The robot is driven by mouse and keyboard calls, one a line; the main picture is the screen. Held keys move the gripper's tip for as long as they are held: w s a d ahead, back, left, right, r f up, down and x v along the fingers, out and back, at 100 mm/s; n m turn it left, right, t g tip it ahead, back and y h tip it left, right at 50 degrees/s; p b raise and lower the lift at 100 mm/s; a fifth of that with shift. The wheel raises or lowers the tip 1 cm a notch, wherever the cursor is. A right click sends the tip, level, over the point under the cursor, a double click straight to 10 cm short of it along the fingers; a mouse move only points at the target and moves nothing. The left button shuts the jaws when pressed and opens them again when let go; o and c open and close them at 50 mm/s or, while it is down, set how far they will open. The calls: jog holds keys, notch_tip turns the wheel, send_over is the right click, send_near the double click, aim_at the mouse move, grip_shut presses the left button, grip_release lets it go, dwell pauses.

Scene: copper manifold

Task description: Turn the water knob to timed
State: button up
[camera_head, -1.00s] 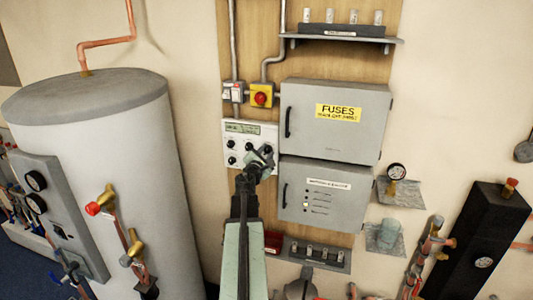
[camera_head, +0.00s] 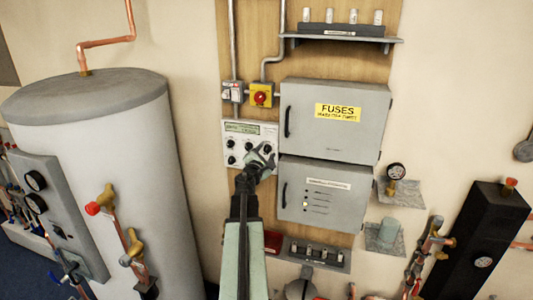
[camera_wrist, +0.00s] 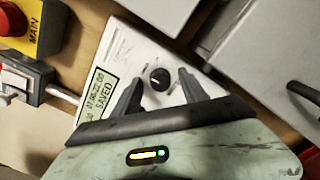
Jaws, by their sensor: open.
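A white control panel (camera_head: 227,152) with a small green display and several black knobs is on the wooden board. My gripper (camera_head: 262,156) is at the panel's lower right and hides part of it. In the wrist view, my gripper (camera_wrist: 161,92) is open, its two dark fingers on either side of a round black knob (camera_wrist: 160,78) with a white mark. I cannot tell whether they touch it. The display (camera_wrist: 98,101) reads "07:00-22:00 SAVED". The knob labels are too small or hidden to read, so I cannot tell its setting.
A yellow switch with a red button (camera_head: 260,97) is above the panel. The grey fuse box (camera_head: 335,140) and a second grey box (camera_head: 340,205) stand close on the right. A large grey tank (camera_head: 95,120) is on the left, with bare wall between it and the panel.

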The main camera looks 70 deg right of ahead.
jog(key=a, duration=0.7)
jog(key=shift+s+a, duration=0.2)
jog(key=shift+a, duration=0.15)
